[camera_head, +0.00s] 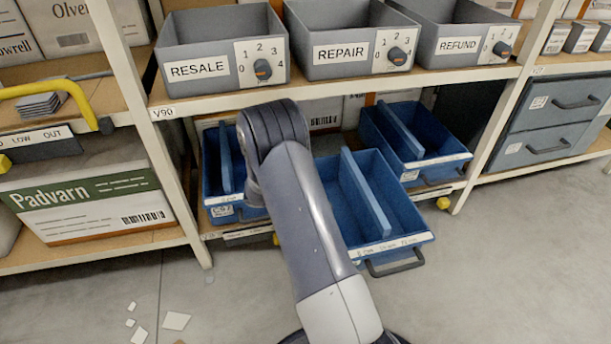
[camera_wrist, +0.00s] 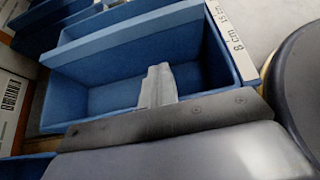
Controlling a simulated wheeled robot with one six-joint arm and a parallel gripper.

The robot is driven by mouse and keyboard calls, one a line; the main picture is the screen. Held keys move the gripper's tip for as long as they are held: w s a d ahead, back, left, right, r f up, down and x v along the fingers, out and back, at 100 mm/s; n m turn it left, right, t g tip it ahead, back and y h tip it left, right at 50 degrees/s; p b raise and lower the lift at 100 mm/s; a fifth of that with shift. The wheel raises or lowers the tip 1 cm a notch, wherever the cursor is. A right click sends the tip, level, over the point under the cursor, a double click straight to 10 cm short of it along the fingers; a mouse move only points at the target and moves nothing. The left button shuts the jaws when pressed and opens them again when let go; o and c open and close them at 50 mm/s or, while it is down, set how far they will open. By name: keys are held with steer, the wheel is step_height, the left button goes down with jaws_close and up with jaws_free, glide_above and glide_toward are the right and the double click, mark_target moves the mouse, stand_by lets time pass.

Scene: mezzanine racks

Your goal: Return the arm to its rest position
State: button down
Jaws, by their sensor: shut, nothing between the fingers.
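My arm rises from the bottom middle of the head view and bends at its top, in front of the blue bins. My gripper is hidden there behind the arm. In the wrist view my gripper (camera_wrist: 157,86) shows as grey fingers closed together, with nothing between them. They point at the inside of a blue bin (camera_wrist: 110,50) with a divider and a size label on its rim. That compartment looks empty. I cannot tell how far the fingertips are from its floor.
A blue divided bin (camera_head: 407,240) sticks out from the lower shelf, between a left bin (camera_head: 211,180) and a right bin (camera_head: 445,157). Above stand grey RESALE (camera_head: 197,88), REPAIR (camera_head: 341,72) and REFUND (camera_head: 440,62) bins with dials. White scraps (camera_head: 176,321) lie on the floor. Open floor is at right.

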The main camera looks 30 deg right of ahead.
stand_by(0.3)
steer(key=b, duration=0.3)
glide_toward(370, 210)
step_height(370, 210, down, 3)
steer(key=d, duration=0.2)
steer(key=s+d, duration=0.1)
steer(key=d, duration=0.2)
steer(key=shift+s, duration=0.25)
steer(key=shift+w+a+r, duration=0.1)
steer(key=shift+w+a, duration=0.05)
steer(key=shift+a, duration=0.55)
steer(key=shift+d, duration=0.1)
